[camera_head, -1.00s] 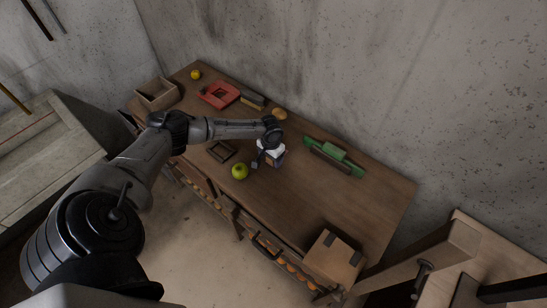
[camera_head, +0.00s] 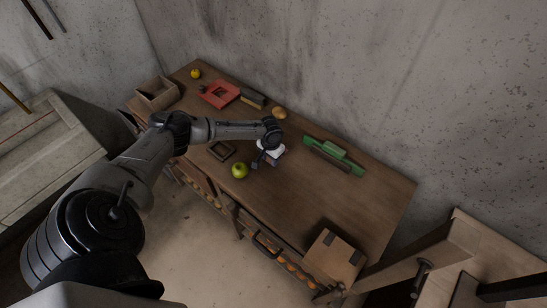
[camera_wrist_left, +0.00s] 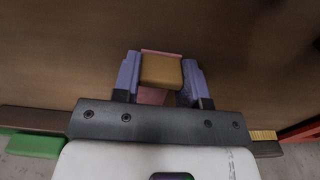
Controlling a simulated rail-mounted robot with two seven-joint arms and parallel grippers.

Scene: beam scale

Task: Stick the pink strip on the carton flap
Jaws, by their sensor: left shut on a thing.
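My left gripper (camera_head: 268,158) is over the middle of the wooden bench. In the left wrist view its purple-grey fingers (camera_wrist_left: 161,76) are shut on a tan block (camera_wrist_left: 161,70). Pink strip material (camera_wrist_left: 151,96) shows between the fingers, below the block, and a thin pink edge shows above it. How the strip and block are joined is unclear. The carton (camera_head: 335,257), a brown box with dark patches, stands at the bench's near right end, well apart from the gripper. I cannot make out its flap clearly. My right gripper is not in view.
A green apple (camera_head: 239,171) and a small dark frame (camera_head: 221,150) lie left of the gripper. A green tool (camera_head: 335,155) lies behind right. A red tray (camera_head: 219,94), brush (camera_head: 253,98) and open wooden box (camera_head: 157,94) are farther back. Bench between gripper and carton is clear.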

